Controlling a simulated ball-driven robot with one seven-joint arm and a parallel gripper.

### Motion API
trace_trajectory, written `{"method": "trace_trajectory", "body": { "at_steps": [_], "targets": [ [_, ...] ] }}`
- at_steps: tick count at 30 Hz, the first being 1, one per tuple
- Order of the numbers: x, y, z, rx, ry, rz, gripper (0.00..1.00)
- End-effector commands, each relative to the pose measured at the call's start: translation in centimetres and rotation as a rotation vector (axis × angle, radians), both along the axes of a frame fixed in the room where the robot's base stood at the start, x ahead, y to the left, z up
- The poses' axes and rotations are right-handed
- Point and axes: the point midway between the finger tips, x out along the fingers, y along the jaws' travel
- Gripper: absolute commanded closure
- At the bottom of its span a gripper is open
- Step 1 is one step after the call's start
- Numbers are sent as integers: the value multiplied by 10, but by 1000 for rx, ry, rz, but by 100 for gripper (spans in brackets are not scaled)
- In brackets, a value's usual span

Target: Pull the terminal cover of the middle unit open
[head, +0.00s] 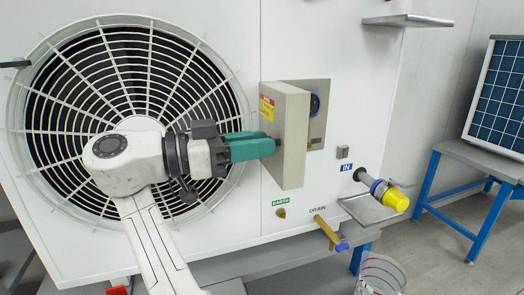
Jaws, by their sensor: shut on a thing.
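The terminal cover (289,150) is a beige panel with red and yellow warning labels on the front of the white unit (385,90). It stands swung out from the unit, and a grey recessed plate (318,105) with a dark round part shows behind its right side. My gripper (275,146), with green fingers, reaches the left edge of the cover from the left and is shut on it. The exact grip point at the fingertips is partly hidden by the fingers and the cover edge.
A large round fan grille (60,75) is behind my arm. Right of the cover are a yellow-capped pipe (394,199), a drain valve (327,232) and a small shelf (408,20). A clear bucket (380,275) stands below. A blue-legged table (455,200) is at right.

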Motion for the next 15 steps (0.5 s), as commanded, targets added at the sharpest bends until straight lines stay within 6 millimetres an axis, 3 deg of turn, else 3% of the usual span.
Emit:
{"method": "trace_trajectory", "body": {
  "at_steps": [15],
  "targets": [
    [8, 15, -2, 3, 5, -134, 100]
  ]
}}
